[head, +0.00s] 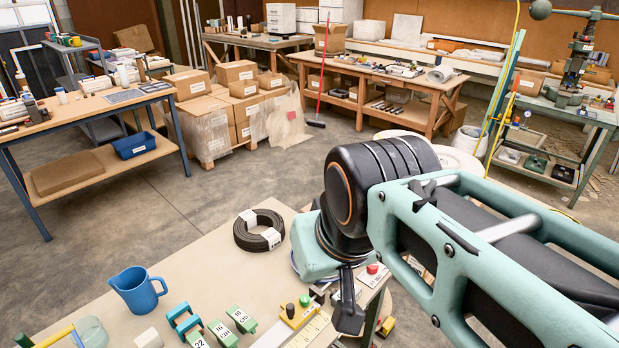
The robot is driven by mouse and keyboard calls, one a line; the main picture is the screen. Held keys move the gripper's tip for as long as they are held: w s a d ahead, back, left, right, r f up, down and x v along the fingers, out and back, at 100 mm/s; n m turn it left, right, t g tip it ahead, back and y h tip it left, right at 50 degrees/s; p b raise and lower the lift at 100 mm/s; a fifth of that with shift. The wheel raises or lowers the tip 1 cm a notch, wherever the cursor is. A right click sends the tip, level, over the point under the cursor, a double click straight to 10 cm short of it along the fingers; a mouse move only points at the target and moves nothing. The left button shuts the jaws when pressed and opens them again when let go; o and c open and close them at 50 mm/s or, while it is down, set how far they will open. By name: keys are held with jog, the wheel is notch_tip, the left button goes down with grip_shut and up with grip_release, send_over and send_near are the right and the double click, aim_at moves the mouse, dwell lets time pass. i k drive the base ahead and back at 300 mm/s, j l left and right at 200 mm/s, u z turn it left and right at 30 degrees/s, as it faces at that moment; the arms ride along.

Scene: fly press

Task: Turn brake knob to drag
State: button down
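The fly press (577,68) stands at the far right on a green bench, with a ball weight on its top arm. It is small in view, and I cannot pick out a brake knob or its setting. My arm reaches in from the right across the near bench. A dark piece hanging under its end, over the bench's right edge, seems to be my gripper (349,314). Its fingers are not clear, and the arm hides most of it. It is far from the press.
The near bench (215,262) holds a black coil (258,230), a blue jug (137,289), green numbered blocks (242,319) and a yellow-based tool (297,314). Stacked cartons (212,118) and a wooden workbench (395,83) stand behind. Open concrete floor (180,205) lies at the left middle.

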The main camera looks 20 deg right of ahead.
aim_at(373, 269)
jog(key=z, duration=0.9)
jog(key=l+u, duration=0.45)
jog(key=l, duration=0.25)
jog(key=l+u, duration=0.45)
jog(key=l, duration=0.3)
jog(key=i+l+u, duration=0.2)
jog(key=i+l, duration=0.35)
jog(key=i+l+u, duration=0.1)
jog(key=l, duration=0.2)
jog(key=i+l+u, duration=0.1)
jog(key=l, duration=0.2)
